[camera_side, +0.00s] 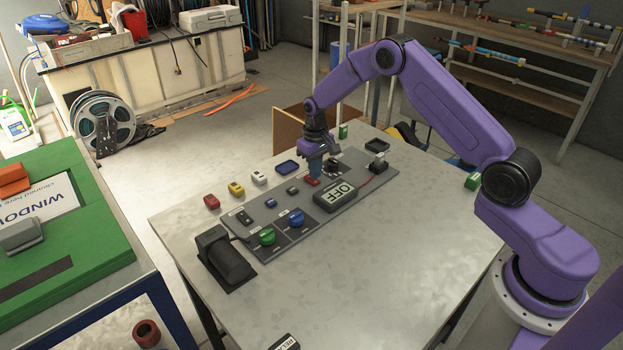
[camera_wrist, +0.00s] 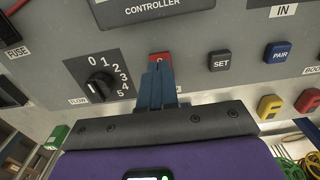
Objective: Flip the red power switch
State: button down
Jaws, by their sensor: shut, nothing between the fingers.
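The red power switch (camera_side: 312,181) sits on the grey control panel (camera_side: 350,158), near the panel's far right part. In the wrist view the red switch (camera_wrist: 158,56) shows just beyond my fingertips, with a white mark on it, and the fingers hide its lower part. My gripper (camera_side: 315,174) points down at the switch with its blue fingers shut and empty. In the wrist view my gripper (camera_wrist: 157,70) overlaps the switch's near edge; I cannot tell whether it touches. A display (camera_side: 336,195) beside the switch reads OFF.
The wrist view shows a rotary dial (camera_wrist: 100,86) left of the switch and a SET button (camera_wrist: 220,61) right of it. The table's front is mostly clear.

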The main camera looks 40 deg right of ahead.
aim_at(315, 182)
jog(key=shift+r, duration=2.75)
jog(key=s+a+r+n, duration=0.3)
jog(key=s+a+r, duration=0.35)
jog(key=s, duration=0.25)
jog(key=s+a+r+n, duration=0.3)
jog(key=s+a+r, duration=0.3)
jog(key=s, duration=0.4)
jog(key=s+d+n, duration=0.2)
jog(key=s+n, duration=0.1)
jog(key=s, duration=0.9)
jog(key=s+d+n, duration=0.1)
jog(key=s+n, duration=0.2)
jog(key=s, duration=0.9)
jog(key=shift+d+r+n, duration=0.3)
jog(key=shift+d, duration=0.05)
jog(key=shift+w, duration=0.1)
